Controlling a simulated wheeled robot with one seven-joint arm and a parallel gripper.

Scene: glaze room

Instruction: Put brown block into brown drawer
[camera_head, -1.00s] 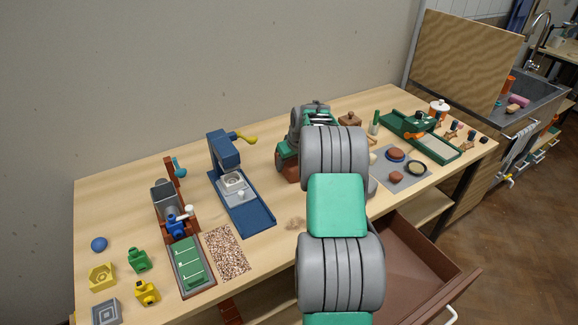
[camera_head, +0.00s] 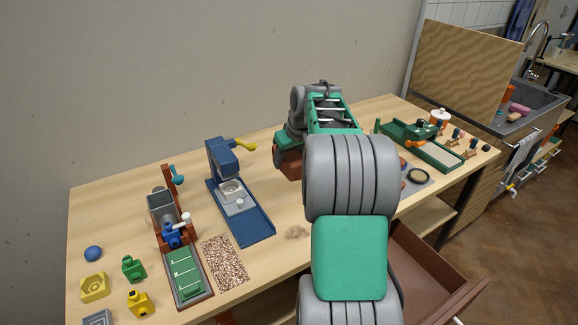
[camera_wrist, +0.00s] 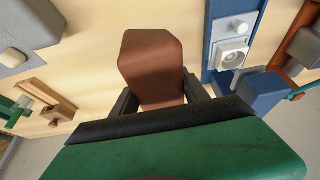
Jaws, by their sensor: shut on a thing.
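The brown block (camera_wrist: 152,62) is between the two dark fingers of my gripper (camera_wrist: 160,92) in the wrist view, and the fingers are shut on it. In the head view the brown block (camera_head: 288,165) shows below the green part of my gripper (camera_head: 287,147), over the middle rear of the table. I cannot tell whether it touches the tabletop. The brown drawer (camera_head: 425,262) is pulled open below the table's front edge at lower right. My arm hides its left part. The visible part of its inside looks empty.
A blue press (camera_head: 240,210) stands left of my gripper, with a grey-and-brown machine (camera_head: 165,215) farther left. A green tool (camera_head: 425,140) stands at the right rear. A speckled mat (camera_head: 225,262) lies near the front edge. Blue, yellow and green pieces sit at far left.

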